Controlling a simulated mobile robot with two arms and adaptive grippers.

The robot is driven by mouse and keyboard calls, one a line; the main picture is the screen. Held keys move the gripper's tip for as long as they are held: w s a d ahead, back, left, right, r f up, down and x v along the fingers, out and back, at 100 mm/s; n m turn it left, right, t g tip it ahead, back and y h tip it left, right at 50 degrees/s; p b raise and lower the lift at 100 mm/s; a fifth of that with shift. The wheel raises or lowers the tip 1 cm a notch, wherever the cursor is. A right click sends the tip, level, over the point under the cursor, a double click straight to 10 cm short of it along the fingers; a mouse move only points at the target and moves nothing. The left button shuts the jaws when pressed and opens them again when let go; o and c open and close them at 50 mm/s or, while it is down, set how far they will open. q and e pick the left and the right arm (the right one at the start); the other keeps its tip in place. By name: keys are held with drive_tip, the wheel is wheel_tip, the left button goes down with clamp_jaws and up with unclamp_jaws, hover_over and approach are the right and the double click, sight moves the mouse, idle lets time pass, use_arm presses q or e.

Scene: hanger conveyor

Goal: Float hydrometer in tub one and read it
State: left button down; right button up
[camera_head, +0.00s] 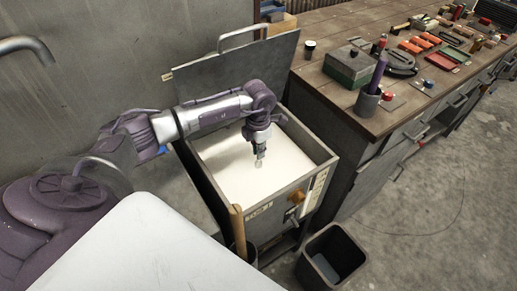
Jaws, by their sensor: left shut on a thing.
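The tub (323,165) is an open, square metal tank with a label on its front and a raised lid (232,75) behind it. Pale, whitish liquid (228,178) fills it below the rim. My left gripper (259,162) points down over the middle of the tub and is shut on a small, thin, pale thing, seemingly the hydrometer. It is too small to make out a scale, and I cannot tell whether its lower end touches the liquid. My right gripper is not in view.
A wooden workbench (335,82) with a green box (349,66), a dark cup (367,103) and several tools stands right of the tub. A dark bin (333,258) stands on the floor in front. A wooden handle (238,231) leans at the tub's front corner.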

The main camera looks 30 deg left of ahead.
sight(258, 161)
use_arm(q)
drive_tip(key=shift+f+b, duration=2.1)
drive_tip(key=shift+f, duration=0.7)
drive_tip(key=shift+c, duration=0.6)
unclamp_jaws()
drive_tip(key=shift+r, duration=0.15)
drive_tip(key=shift+r+p, duration=3.2)
drive_tip(key=shift+r, duration=1.2)
